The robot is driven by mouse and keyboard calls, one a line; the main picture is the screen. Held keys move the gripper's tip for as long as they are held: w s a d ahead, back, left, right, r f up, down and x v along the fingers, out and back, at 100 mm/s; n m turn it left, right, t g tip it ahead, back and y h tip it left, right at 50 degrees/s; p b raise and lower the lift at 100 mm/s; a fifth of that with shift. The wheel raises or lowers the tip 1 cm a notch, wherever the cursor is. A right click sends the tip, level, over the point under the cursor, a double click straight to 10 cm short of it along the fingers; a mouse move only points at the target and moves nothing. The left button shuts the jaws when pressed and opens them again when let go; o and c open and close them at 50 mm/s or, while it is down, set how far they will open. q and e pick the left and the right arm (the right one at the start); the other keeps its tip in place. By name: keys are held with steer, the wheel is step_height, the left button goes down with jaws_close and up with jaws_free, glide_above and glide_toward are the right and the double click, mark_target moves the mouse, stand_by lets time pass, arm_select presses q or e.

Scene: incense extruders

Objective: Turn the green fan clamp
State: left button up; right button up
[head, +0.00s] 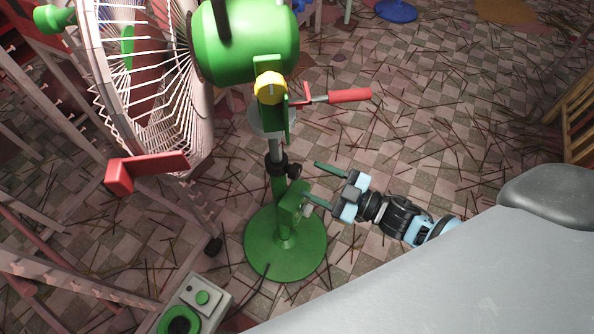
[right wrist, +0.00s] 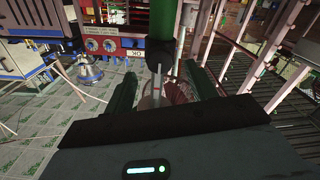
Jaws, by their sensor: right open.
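The green fan (head: 245,42) has a wire cage (head: 160,100) and a pole on a round green base (head: 285,257). A black collar with a side knob (head: 293,171) sits on the pole; the collar also shows in the right wrist view (right wrist: 160,57). A lever with a red handle (head: 349,95) sticks out from the green bracket under the motor. I cannot tell which part is the clamp. My right gripper (head: 317,184) is open at the right of the pole, near the collar. In the right wrist view its fingers (right wrist: 161,80) lie either side of the collar and silver rod. My left gripper is out of view.
A yellow knob (head: 269,87) is on the bracket. A grey control box with green buttons (head: 196,301) stands lower left. Metal racks fill the left edge. Thin sticks litter the tiled floor (head: 450,120), which is otherwise mostly open at right. A grey surface (head: 450,285) covers the lower right.

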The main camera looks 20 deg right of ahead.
mark_target(299, 173)
steer(key=shift+b+x, duration=0.3)
steer(key=shift+x, duration=2.35)
steer(key=shift+c, duration=0.3)
steer(key=c, duration=0.9)
